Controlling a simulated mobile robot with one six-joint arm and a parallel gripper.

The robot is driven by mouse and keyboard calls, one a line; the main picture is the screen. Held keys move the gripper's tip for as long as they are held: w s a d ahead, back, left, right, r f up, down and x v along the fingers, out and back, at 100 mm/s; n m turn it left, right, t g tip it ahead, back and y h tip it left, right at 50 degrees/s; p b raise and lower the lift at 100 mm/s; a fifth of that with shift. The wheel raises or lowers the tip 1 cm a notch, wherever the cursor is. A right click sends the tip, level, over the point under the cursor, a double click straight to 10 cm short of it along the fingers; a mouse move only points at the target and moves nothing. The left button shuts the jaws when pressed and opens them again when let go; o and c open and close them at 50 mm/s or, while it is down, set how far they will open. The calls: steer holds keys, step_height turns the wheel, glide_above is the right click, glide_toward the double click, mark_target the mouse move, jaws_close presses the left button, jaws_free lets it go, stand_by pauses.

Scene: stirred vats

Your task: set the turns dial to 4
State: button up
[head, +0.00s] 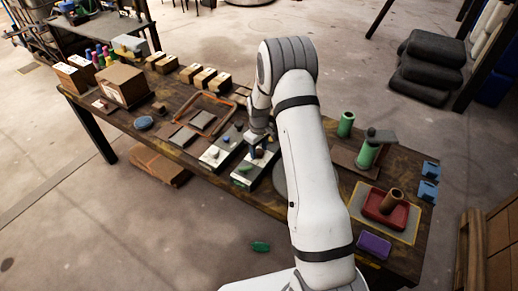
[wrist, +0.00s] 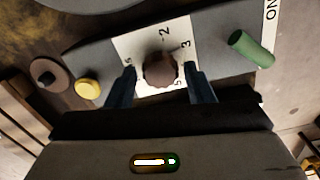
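The dial is a dark brown, scalloped knob (wrist: 160,70) on a white number plate (wrist: 140,44) in the wrist view. A 2 and a 3 show above and right of the knob; other marks are partly covered, and I cannot tell where the knob points. My gripper (wrist: 160,80) has its two blue fingers on either side of the knob, with a narrow gap seeming to show at each side. In the head view, my gripper (head: 259,142) is low over a control panel (head: 240,180) and hides most of the knob.
Beside the dial are a green lever (wrist: 252,49), a yellow button (wrist: 87,88) and a brown round knob (wrist: 47,75). A similar panel (head: 212,158) lies to the left. A green vessel (head: 367,154) and a red tray (head: 372,211) stand right of my arm.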

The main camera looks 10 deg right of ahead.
steer(key=c, duration=0.8)
steer(key=shift+m+b, duration=0.3)
steer(key=shift+b, duration=0.05)
steer(key=m+b, duration=0.2)
steer(key=shift+f+m, duration=0.15)
steer(key=shift+m, duration=0.15)
steer(key=shift+m+b, duration=1.85)
steer(key=shift+m, duration=1.05)
steer(key=shift+r, duration=0.2)
steer(key=o, duration=1)
